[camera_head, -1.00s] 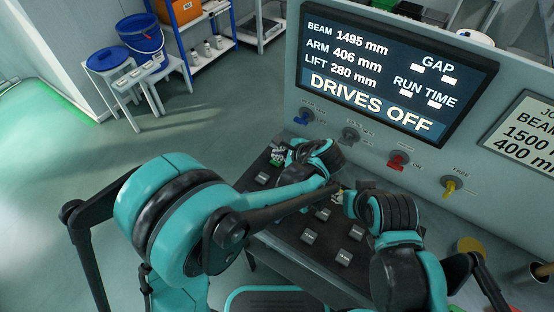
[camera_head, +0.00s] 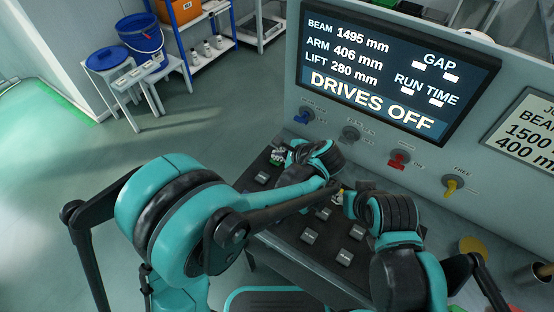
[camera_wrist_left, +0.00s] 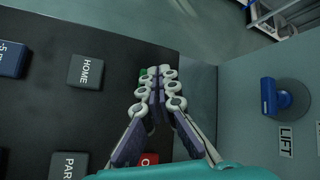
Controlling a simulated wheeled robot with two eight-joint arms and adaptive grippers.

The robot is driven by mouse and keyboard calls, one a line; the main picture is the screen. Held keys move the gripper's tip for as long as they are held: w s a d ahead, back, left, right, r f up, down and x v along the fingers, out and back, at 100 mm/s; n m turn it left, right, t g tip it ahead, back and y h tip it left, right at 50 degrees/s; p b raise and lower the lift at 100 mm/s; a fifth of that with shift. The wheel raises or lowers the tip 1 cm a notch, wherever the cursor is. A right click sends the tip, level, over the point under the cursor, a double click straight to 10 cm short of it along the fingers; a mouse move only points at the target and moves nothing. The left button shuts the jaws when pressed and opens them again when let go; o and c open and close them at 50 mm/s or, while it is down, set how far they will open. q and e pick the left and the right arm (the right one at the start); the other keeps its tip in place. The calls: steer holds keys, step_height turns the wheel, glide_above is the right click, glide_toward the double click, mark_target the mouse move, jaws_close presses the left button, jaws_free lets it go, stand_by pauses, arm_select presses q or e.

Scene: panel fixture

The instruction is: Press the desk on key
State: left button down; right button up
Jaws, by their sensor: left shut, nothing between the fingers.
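The desk (camera_head: 258,197) is a dark sloping key panel below the screen. A green key (camera_wrist_left: 143,73) near its far edge is mostly covered by my left fingertips, so any label on it is hidden; it also shows as a bit of green in the head view (camera_head: 275,162). My left gripper (camera_wrist_left: 156,73) is shut and empty, its tips over or at the green key; I cannot tell whether they touch it. In the head view, my left gripper (camera_head: 278,155) is small at the desk's upper left. My right gripper (camera_head: 340,196) is over the desk's right part, mostly hidden by its wrist.
A HOME key (camera_wrist_left: 86,72) and a partly hidden red key (camera_wrist_left: 149,159) lie near the left gripper. A blue LIFT knob (camera_wrist_left: 276,97) sticks out of the upright panel. The screen (camera_head: 385,75) reads DRIVES OFF. A red knob (camera_head: 398,160) and yellow knob (camera_head: 452,186) are further right.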

arm_select(q)
steer(key=shift+f+b, duration=0.4)
stand_by(0.6)
steer(key=shift+r, duration=0.15)
steer(key=shift+r+p, duration=0.65)
steer(key=shift+r, duration=0.1)
step_height(320, 180, up, 5)
steer(key=p, duration=0.4)
stand_by(0.5)
stand_by(0.5)
